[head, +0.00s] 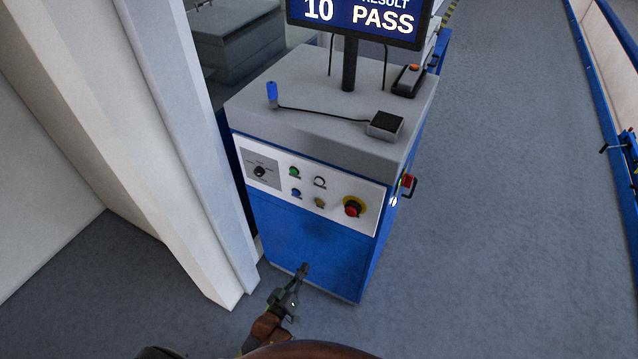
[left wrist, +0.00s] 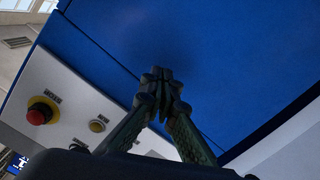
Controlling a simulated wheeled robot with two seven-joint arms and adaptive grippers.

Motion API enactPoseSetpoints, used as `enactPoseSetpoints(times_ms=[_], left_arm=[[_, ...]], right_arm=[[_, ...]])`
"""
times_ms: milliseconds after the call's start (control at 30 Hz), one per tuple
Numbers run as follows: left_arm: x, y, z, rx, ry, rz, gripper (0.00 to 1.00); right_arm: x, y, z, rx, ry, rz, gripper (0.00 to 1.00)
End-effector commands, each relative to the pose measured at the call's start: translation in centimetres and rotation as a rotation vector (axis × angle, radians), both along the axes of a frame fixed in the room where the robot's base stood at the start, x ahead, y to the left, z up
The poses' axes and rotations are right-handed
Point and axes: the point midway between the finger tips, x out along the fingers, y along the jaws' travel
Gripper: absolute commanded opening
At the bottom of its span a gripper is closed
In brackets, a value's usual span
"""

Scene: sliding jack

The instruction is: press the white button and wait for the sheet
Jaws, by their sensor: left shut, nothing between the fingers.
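The white button (head: 320,182) is on the light panel (head: 361,190) on the front of a blue cabinet (head: 318,248), right of a green button (head: 294,172). My left gripper (head: 303,269) is in front of the lower blue front, below the panel and apart from the white button. Its fingers are shut and empty; the left wrist view shows the closed fingertips (left wrist: 160,75) against the blue face. The white button does not show in the left wrist view. No sheet shows in either view. My right gripper is not in view.
A red emergency button (head: 352,208) on a yellow ring, a blue button (head: 296,193) and a yellow button (head: 319,202) share the panel. A monitor (head: 356,22) reading PASS stands on top. A white pillar (head: 185,150) rises at left. Floor at right is clear.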

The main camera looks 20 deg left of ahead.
Motion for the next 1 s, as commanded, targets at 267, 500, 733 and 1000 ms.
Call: enactPoseSetpoints(times_ms=[267,500,733,1000], left_arm=[[3.8,-0.3,12.8,-0.179,-0.317,0.020,0.00],[4.1,0.0,23.9,-0.352,-0.590,0.018,0.00],[2.8,0.7,31.2,-0.484,-0.782,0.004,0.00],[2.0,1.0,33.6,-0.531,-0.851,-0.003,0.00]], right_arm=[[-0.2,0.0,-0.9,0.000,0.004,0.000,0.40],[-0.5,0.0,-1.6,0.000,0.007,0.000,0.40],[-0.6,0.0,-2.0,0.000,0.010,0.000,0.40],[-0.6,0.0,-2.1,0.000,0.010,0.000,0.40]])
